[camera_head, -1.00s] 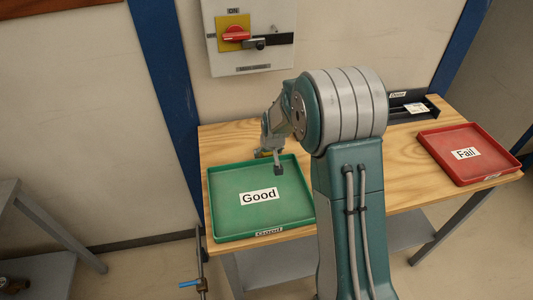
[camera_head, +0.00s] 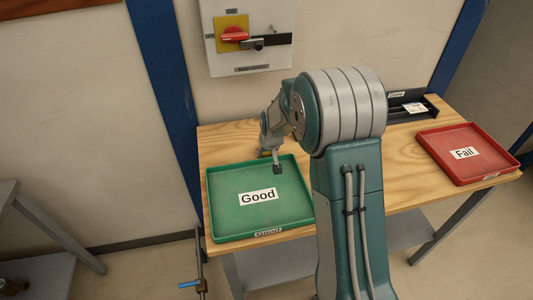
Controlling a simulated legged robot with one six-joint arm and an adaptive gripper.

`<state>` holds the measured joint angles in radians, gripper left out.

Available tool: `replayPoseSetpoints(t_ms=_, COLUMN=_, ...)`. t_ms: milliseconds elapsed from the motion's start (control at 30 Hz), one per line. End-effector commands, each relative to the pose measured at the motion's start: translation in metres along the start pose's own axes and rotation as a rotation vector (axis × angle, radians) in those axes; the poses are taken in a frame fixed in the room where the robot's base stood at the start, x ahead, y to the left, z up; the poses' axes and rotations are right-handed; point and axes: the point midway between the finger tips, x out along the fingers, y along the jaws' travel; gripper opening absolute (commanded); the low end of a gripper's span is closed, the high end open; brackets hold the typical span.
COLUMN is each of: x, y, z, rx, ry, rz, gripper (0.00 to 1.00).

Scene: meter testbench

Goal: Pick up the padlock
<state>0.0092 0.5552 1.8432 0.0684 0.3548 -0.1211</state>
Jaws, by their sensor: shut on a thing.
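My gripper (camera_head: 272,162) hangs over the back edge of the green tray, pointing down, at the end of my arm. It is small in the picture and partly hidden by its own links. A small yellowish thing (camera_head: 265,154) shows at the fingers; it looks like the padlock, but its shape is too small to make out. The gripper is shut on it. I cannot tell whether it touches the table.
The green "Good" tray (camera_head: 222,226) is on the wooden table (camera_head: 232,136), at its left. A red "Fail" tray (camera_head: 487,171) is at the right. A black holder (camera_head: 397,111) stands at the back. A switch box (camera_head: 226,62) is on the wall.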

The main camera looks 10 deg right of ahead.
Motion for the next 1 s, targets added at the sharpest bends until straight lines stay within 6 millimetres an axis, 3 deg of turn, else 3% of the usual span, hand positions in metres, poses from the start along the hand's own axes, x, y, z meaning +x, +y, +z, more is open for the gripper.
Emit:
replayPoseSetpoints(t_ms=167, x=-0.025, y=0.000, z=-0.011, rx=-0.001, ry=0.008, rz=0.001, gripper=0.01)
replayPoseSetpoints(t_ms=633, x=-0.097, y=0.015, z=0.012, rx=0.001, ry=0.006, rz=0.001, gripper=0.01)
replayPoseSetpoints(t_ms=1000, x=-0.139, y=0.032, z=0.052, rx=0.003, ry=0.005, rz=0.002, gripper=0.01)
